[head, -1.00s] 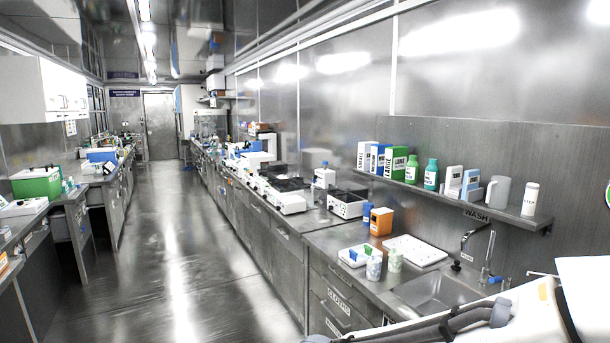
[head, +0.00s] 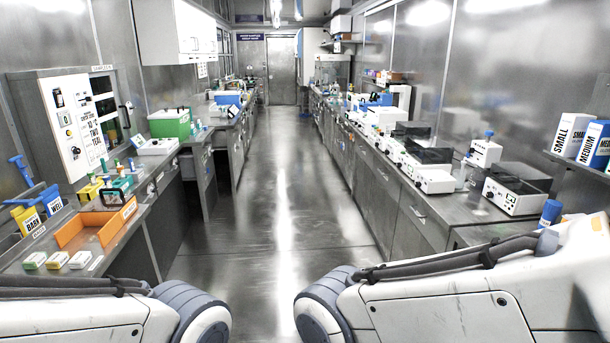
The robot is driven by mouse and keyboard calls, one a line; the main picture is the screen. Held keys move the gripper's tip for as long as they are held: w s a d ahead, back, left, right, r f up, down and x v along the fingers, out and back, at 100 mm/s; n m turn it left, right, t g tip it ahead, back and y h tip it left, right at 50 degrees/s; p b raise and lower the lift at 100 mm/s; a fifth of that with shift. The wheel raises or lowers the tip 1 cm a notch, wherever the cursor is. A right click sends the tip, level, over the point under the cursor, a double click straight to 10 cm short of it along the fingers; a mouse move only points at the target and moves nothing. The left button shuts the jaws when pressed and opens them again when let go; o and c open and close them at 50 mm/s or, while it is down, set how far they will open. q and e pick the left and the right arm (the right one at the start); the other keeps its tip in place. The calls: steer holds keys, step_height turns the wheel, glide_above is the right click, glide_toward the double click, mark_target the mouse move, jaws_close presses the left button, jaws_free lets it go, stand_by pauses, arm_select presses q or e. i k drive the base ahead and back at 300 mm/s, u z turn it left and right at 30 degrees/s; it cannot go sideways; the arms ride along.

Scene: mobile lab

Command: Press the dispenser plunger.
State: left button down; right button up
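A white unit with a blue knob on top (head: 487,152) stands on the right counter, behind the white devices; it may be the dispenser with its plunger, but it is too small to be sure. A blue T-shaped handle (head: 20,168) stands up at the far left, above the left counter; I cannot tell what it belongs to. Neither gripper is in view. Only white and grey links of my arms show along the bottom edge, apart from both of these things.
The right counter carries several white devices (head: 515,190). The aisle floor (head: 285,200) between is clear.

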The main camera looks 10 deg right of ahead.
mark_target(489, 133)
steer(key=u, duration=0.05)
steer(key=i, duration=3.4)
steer(key=z, duration=1.25)
steer(key=i, duration=0.85)
steer(key=z, duration=1.5)
steer(key=i, duration=0.55)
steer(key=z, duration=0.3)
